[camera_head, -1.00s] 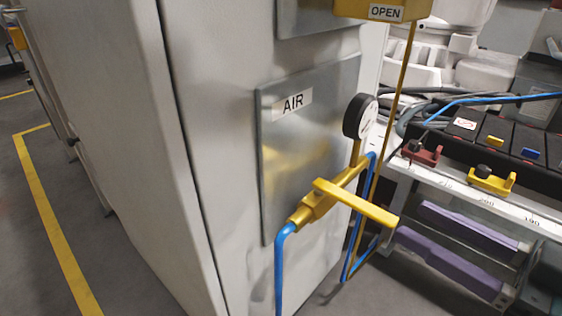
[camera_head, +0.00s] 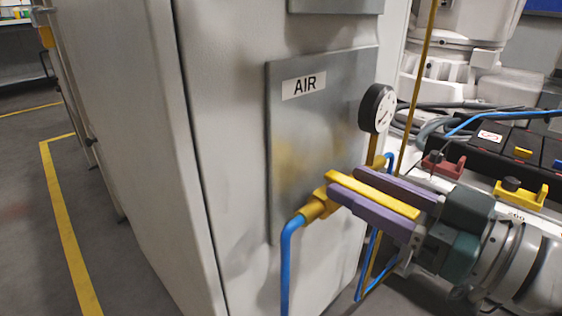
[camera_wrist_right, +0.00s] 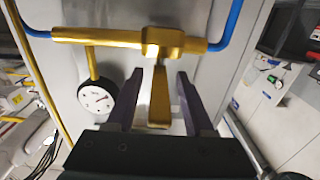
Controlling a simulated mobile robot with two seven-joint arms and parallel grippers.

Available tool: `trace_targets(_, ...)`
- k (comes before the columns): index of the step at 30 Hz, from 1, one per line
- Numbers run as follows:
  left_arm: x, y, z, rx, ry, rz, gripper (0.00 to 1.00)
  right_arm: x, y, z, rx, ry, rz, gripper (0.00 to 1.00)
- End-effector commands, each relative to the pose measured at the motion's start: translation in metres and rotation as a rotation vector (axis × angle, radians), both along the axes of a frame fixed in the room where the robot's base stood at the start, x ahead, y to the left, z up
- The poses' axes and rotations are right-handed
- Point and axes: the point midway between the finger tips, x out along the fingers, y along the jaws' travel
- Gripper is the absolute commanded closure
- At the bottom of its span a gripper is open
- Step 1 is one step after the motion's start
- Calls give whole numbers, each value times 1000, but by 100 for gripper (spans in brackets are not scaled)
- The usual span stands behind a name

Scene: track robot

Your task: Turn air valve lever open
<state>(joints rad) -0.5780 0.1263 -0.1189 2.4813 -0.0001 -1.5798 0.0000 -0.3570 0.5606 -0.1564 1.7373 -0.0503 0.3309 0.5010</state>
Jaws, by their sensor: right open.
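The yellow air valve lever (camera_head: 376,195) sticks out from the yellow valve body (camera_head: 318,205) in front of the metal panel labelled AIR (camera_head: 305,130). My right gripper (camera_head: 348,195) comes in from the right, its purple fingers open on either side of the lever. In the right wrist view the lever (camera_wrist_right: 159,97) lies between the two fingers, with a gap to each. It stands across the yellow pipe (camera_wrist_right: 100,36) there. Blue hoses (camera_head: 288,255) join the pipe. My left gripper is not in view.
A round gauge (camera_head: 377,108) stands above the pipe, close to my right gripper. A yellow vertical rod (camera_head: 415,90) rises behind it. The grey cabinet (camera_head: 225,150) fills the middle. A work surface with red and yellow fixtures (camera_head: 522,193) is at right.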

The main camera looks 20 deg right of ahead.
Motion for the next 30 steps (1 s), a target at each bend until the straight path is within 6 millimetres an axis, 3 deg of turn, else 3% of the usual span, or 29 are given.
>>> trace_targets(6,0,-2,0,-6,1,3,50,0,0,0,0,0,0,49)
trace_targets(20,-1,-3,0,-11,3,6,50,0,0,0,0,0,0,100)
trace_targets(30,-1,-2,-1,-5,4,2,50,0,0,0,0,0,0,100)
